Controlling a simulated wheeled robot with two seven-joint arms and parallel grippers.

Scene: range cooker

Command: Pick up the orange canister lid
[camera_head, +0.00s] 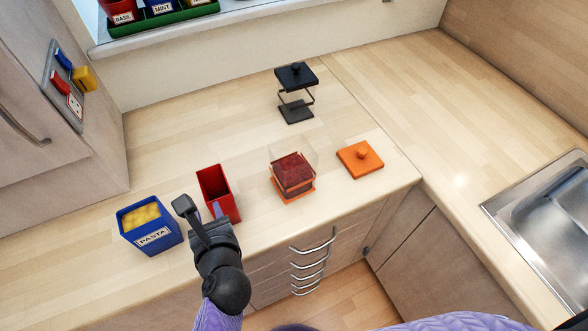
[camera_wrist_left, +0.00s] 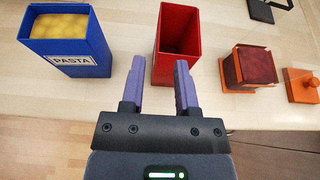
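The orange canister lid (camera_head: 361,160) lies flat on the wooden counter near its front edge, knob up. It also shows at the right edge of the left wrist view (camera_wrist_left: 302,88). Left of it stands a clear canister (camera_head: 292,176) with an orange base and dark red contents, open at the top. My left gripper (camera_head: 201,208) is open and empty, in front of the red container and well left of the lid. Its two purple fingers are spread apart in the left wrist view (camera_wrist_left: 159,80). My right gripper is not in view.
An open red container (camera_head: 218,193) and a blue pasta container (camera_head: 149,224) stand left of the canister. A black-lidded frame (camera_head: 296,93) stands behind. A sink (camera_head: 550,225) is at right. Counter right of the lid is clear. Drawer handles (camera_head: 313,262) project below.

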